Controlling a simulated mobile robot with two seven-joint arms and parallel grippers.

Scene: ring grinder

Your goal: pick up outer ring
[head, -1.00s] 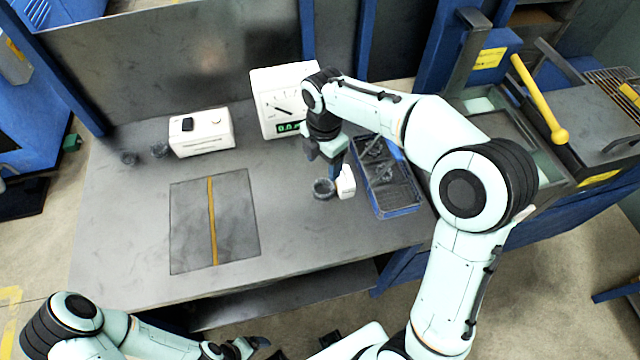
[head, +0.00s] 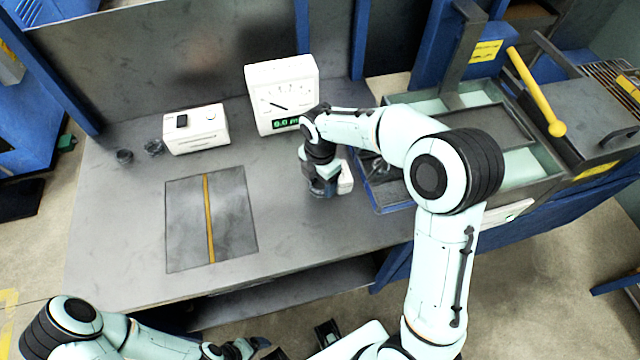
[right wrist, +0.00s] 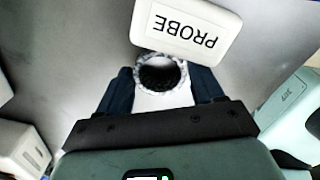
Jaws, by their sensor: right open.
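A dark ring (right wrist: 158,72) with a pale rim shows in the right wrist view, between the two fingers of my right gripper (right wrist: 162,88) and close beside the white probe block (right wrist: 186,28). The fingers stand apart on either side of it; I cannot tell whether they touch it. In the head view my right gripper (head: 322,190) is low over the bench beside the probe block (head: 345,178) and hides the ring. My left gripper (head: 245,348) is at the bottom edge, away from the bench; its jaws are too small to read.
Two dark rings (head: 124,156) (head: 153,147) lie at the back left of the bench, next to a white box (head: 196,130). A dial gauge (head: 283,92) stands behind my right gripper. A blue tray (head: 388,207) is to its right. A dark mat (head: 232,220) lies clear at left.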

